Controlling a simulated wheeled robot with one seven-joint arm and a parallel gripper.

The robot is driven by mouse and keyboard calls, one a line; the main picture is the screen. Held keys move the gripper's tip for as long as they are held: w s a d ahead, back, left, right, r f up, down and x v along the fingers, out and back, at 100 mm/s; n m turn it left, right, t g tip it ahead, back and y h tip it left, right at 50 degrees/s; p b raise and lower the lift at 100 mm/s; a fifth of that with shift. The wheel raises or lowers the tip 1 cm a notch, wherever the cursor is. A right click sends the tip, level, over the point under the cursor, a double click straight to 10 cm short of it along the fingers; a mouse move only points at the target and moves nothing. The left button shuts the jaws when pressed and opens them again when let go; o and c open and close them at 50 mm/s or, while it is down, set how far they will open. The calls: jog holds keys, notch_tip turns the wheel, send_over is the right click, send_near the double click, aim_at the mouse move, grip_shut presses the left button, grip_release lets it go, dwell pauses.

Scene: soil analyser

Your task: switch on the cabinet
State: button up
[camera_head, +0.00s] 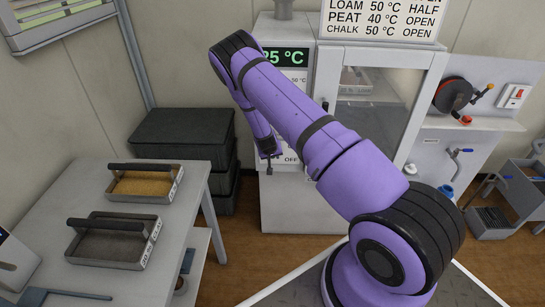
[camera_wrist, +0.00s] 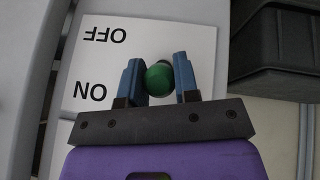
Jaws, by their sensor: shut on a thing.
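The cabinet (camera_head: 326,72) is grey-white with a glass door and a lit green display (camera_head: 285,57) that ends in "5 °C". On its front is a white plate (camera_wrist: 150,32) marked OFF and ON, upside down in the wrist view. A green ball knob (camera_wrist: 158,78) stands in front of this plate, beside the words. My gripper (camera_wrist: 160,80) has its blue fingers shut on the knob, one on each side. In the head view my gripper (camera_head: 268,158) is at the cabinet's left front, and my arm hides part of the cabinet. The knob's stem is hidden.
A table (camera_head: 180,240) at left holds a tray of tan grains (camera_head: 145,185) and a second handled tray (camera_head: 112,240). Dark stacked boxes (camera_head: 185,130) stand left of the cabinet.

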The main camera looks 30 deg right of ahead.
dwell(0.3)
jog(key=o, duration=0.9)
jog(key=v, duration=1)
jog(key=shift+s+a+r, duration=0.1)
jog(key=shift+a+r, duration=0.05)
jog(key=shift+r, duration=0.25)
